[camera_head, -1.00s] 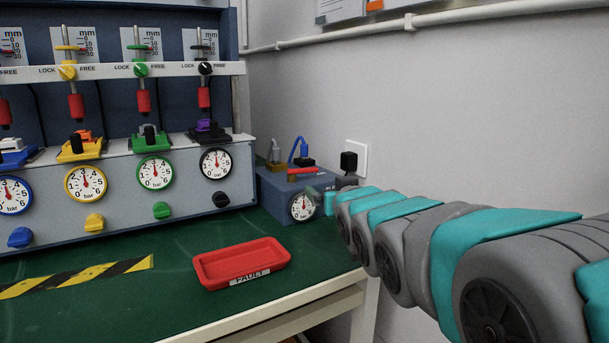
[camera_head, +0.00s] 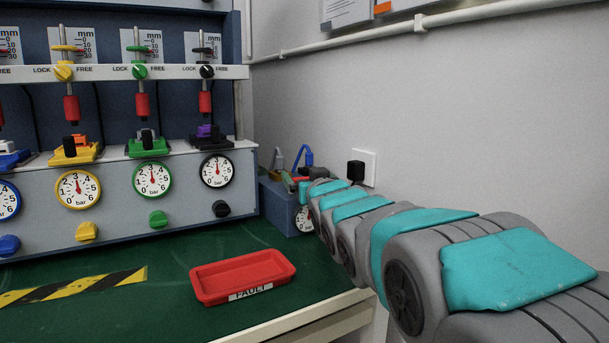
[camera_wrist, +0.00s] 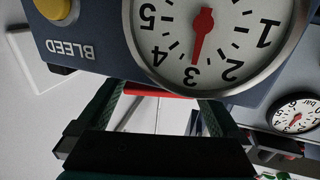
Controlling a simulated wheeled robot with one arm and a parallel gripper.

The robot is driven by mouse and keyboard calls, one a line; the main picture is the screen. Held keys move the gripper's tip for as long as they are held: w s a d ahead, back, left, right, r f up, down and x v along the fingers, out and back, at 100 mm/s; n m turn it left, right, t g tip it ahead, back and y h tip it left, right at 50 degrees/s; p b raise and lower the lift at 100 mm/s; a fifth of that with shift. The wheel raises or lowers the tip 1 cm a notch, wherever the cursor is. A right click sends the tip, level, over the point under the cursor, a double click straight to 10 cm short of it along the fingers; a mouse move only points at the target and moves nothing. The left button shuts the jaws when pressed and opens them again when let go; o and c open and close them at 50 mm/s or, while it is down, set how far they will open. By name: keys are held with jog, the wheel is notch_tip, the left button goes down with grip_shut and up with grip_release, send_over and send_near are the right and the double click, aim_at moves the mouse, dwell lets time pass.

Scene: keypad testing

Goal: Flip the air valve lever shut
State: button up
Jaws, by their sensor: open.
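The air valve lever is a red bar on top of the blue air box (camera_head: 280,204). Only a small red part of the lever (camera_head: 300,179) shows in the head view, beside my arm's end. In the wrist view a short red stretch of the lever (camera_wrist: 160,91) shows below the box's large gauge (camera_wrist: 205,35), between my fingertips. My gripper (camera_wrist: 158,98) is open, one dark green finger on each side of the red part. I cannot tell whether either finger touches it. In the head view my arm hides most of the gripper and part of the box.
A yellow BLEED button (camera_wrist: 53,8) is on the box face. A black plug (camera_head: 355,170) sits in the wall socket behind my arm. The red FAULT tray (camera_head: 243,277) lies on the green table. The gauge bench (camera_head: 110,215) stands to the left.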

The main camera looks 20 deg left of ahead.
jog(key=shift+x, duration=0.9)
jog(key=shift+c, duration=0.2)
